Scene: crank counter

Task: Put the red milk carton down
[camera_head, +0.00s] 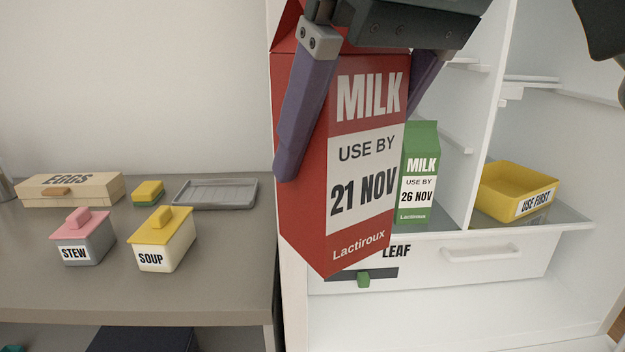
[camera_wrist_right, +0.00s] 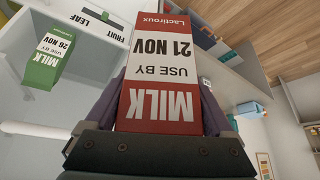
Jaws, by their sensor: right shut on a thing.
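The red milk carton (camera_head: 345,190), labelled "MILK USE BY 21 NOV", hangs in my right gripper (camera_head: 355,125), in front of the open fridge in the head view. The purple fingers are shut on its two sides. The carton tilts slightly and its bottom is clear of any surface I can see. In the right wrist view the carton (camera_wrist_right: 165,70) fills the middle between the fingers (camera_wrist_right: 165,110). A green milk carton (camera_head: 417,180), labelled "26 NOV", stands on the fridge shelf behind it.
A yellow "USE FIRST" bin (camera_head: 518,190) sits on the right of the fridge shelf (camera_head: 465,229). A drawer (camera_head: 480,258) is below. On the counter (camera_head: 215,265) stand stew (camera_head: 83,238) and soup (camera_head: 160,238) tubs, an egg box (camera_head: 70,189), a sponge (camera_head: 148,193) and a grey tray (camera_head: 215,193). The counter's front right is clear.

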